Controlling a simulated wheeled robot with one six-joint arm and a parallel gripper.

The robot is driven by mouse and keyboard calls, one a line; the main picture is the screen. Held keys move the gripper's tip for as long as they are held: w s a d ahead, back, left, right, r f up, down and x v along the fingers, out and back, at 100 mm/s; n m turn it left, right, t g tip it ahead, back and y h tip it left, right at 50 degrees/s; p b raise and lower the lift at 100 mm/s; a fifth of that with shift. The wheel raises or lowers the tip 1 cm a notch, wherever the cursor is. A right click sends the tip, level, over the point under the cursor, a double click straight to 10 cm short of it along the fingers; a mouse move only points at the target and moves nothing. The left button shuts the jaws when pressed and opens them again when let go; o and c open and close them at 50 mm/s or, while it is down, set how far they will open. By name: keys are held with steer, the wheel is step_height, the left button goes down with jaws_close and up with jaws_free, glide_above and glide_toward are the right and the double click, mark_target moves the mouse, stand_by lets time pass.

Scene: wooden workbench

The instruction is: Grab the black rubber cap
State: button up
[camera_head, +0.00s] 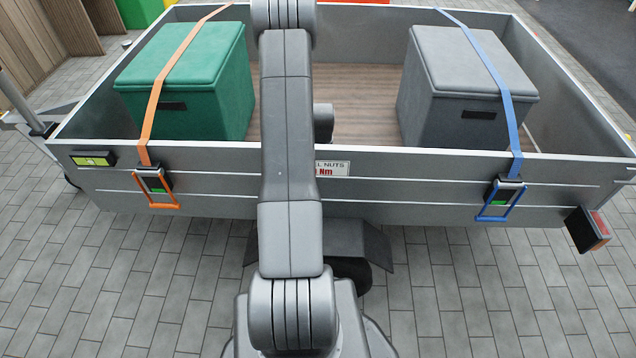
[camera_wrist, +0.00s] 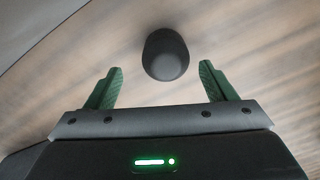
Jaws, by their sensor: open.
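The black rubber cap (camera_wrist: 166,52) shows in the wrist view as a dark, rounded cylinder on the pale wooden floor. My gripper (camera_wrist: 160,69) is open, with its two green fingers spread to either side of the cap. The cap lies near the middle of the gap, and a clear space shows between it and each finger. I cannot tell how far below the fingertips it is. In the head view my arm hides the cap and the gripper.
The head view shows a grey trailer (camera_head: 395,168) with raised side walls. A green box (camera_head: 215,95) stands inside at left under an orange strap (camera_head: 165,80). A grey box (camera_head: 440,95) stands at right under a blue strap (camera_head: 490,65). Wooden floor (camera_head: 368,95) lies open between them.

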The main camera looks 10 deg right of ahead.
steer(key=f, duration=0.3)
steer(key=f+b, duration=0.1)
steer(key=f, duration=0.1)
steer(key=shift+w+a, duration=0.1)
steer(key=shift+a, duration=0.3)
steer(key=c, duration=1.1)
